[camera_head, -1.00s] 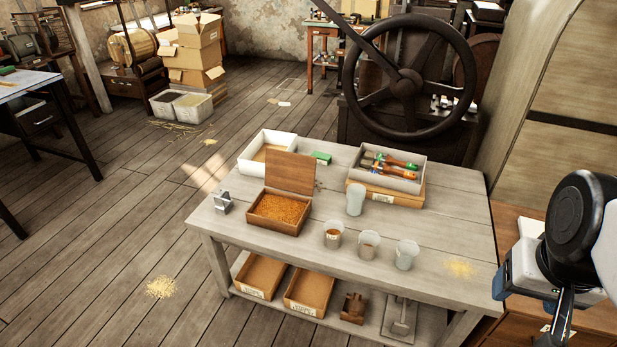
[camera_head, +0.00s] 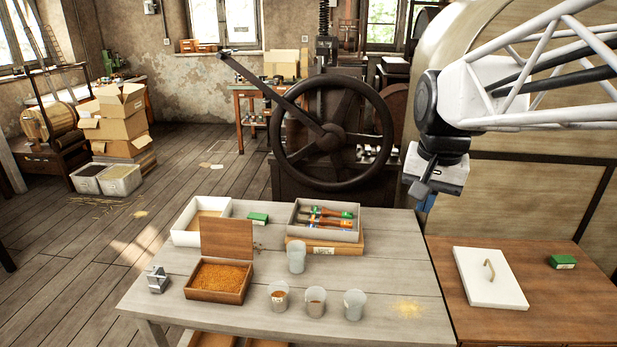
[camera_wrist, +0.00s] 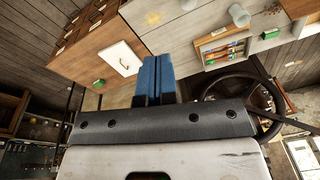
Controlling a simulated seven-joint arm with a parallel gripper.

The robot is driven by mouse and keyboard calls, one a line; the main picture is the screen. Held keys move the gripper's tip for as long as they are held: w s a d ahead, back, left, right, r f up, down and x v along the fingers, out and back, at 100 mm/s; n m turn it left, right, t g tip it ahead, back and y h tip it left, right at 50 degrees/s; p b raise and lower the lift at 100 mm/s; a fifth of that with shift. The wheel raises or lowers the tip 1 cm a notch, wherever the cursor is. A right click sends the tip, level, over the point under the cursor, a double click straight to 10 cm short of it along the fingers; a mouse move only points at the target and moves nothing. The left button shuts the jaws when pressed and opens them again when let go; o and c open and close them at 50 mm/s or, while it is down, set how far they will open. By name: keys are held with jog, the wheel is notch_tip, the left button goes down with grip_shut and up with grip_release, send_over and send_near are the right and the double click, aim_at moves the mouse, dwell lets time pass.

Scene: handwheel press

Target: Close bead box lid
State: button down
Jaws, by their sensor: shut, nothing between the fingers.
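The wooden bead box (camera_head: 217,295) sits on the left part of the workbench, full of orange-brown beads (camera_head: 222,277). Its wooden lid (camera_head: 227,240) stands upright at the back edge, open. My gripper (camera_head: 425,203) is high at the right, above the bench's right end and well apart from the box. In the wrist view its blue fingers (camera_wrist: 154,78) are together and empty. The bead box is not seen in the wrist view.
Several cups (camera_head: 354,304) stand right of the box. A tool tray (camera_head: 327,220), a green block (camera_head: 258,218) and a white bin (camera_head: 196,222) are behind. A small metal block (camera_head: 157,280) stands left. A white panel with a handle (camera_head: 489,277) lies on the right cabinet.

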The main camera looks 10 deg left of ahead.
jog(key=w+a+r+m+g, duration=0.15)
jog(key=w+a, duration=0.45)
jog(key=w, duration=0.6)
jog(key=w+a+m, duration=0.3)
jog(key=w+a, duration=0.2)
jog(key=w, duration=0.7)
jog(key=w+a+r+m+g, duration=0.15)
jog(key=w+a, duration=0.45)
jog(key=w, duration=0.6)
jog(key=w+a+f+m, duration=0.2)
jog(key=w+a+f, duration=0.3)
jog(key=w+a, duration=0.25)
jog(key=w+a+f+m, duration=0.2)
jog(key=w+a+f, duration=0.3)
jog(key=w+a, duration=0.3)
jog(key=w+a+f+m+g, duration=0.1)
jog(key=w+a+f, duration=0.3)
jog(key=a+f, duration=0.7)
jog(key=w+a+f+m+g, duration=0.2)
jog(key=w+a+f+m, duration=0.2)
jog(key=a+f, duration=0.7)
notch_tip(320, 180, down, 5)
jog(key=shift+w+a+f, duration=0.2)
jog(key=shift+w+a, duration=0.15)
jog(key=shift+a, duration=0.05)
jog(key=shift+f, duration=0.1)
jog(key=s+f, duration=0.8)
jog(key=shift+f, duration=0.4)
